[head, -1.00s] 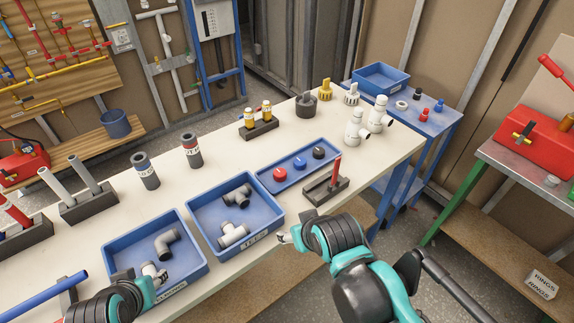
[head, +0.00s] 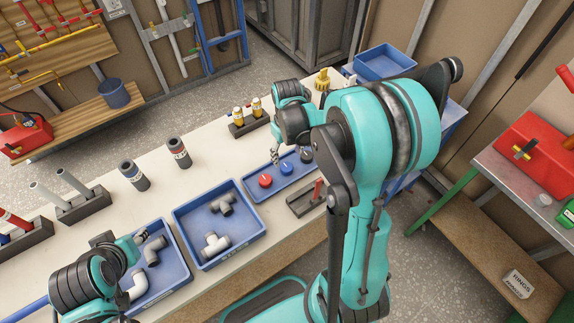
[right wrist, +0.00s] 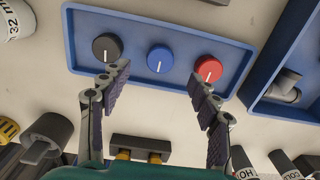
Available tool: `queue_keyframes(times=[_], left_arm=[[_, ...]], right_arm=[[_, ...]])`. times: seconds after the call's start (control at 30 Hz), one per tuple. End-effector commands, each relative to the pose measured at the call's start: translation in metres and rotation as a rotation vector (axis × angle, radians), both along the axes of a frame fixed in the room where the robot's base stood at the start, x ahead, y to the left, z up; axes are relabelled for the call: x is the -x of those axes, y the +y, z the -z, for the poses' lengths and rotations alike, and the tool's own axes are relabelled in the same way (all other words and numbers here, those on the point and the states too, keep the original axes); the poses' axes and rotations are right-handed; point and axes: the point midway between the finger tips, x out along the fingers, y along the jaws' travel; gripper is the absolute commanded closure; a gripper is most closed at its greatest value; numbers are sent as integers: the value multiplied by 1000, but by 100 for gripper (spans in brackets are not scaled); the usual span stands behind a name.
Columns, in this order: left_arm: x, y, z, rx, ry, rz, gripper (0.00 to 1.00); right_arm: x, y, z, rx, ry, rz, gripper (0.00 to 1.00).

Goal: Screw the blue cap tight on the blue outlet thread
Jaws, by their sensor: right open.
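The blue cap (head: 287,168) sits in a shallow blue tray (head: 250,190) between a red cap (head: 265,180) and a black cap (head: 306,155). In the right wrist view the blue cap (right wrist: 159,58) is upright, with a white line on its top. My right gripper (right wrist: 158,80) is open and empty above the tray, its fingertips spread either side of the blue cap and apart from it. My left gripper (head: 142,238) is over the left parts bin; its fingers are too small to judge. I cannot make out the blue outlet thread; my right arm hides part of the bench.
Two blue bins with grey fittings (head: 215,243) stand left of the tray. Two dark pipe pieces (head: 178,152) and a block with yellow-topped parts (head: 248,115) stand behind.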

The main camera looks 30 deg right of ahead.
Motion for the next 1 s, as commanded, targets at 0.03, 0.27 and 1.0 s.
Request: queue_keyframes(times=[0.03,0.27,1.0], left_arm=[[0,0,5,0,0,0,60],[0,0,14,0,0,0,60],[0,0,27,0,0,0,60]], right_arm=[[0,0,9,0,0,0,38],[-2,0,31,0,-1,0,38],[-4,-1,67,1,-2,1,85]])
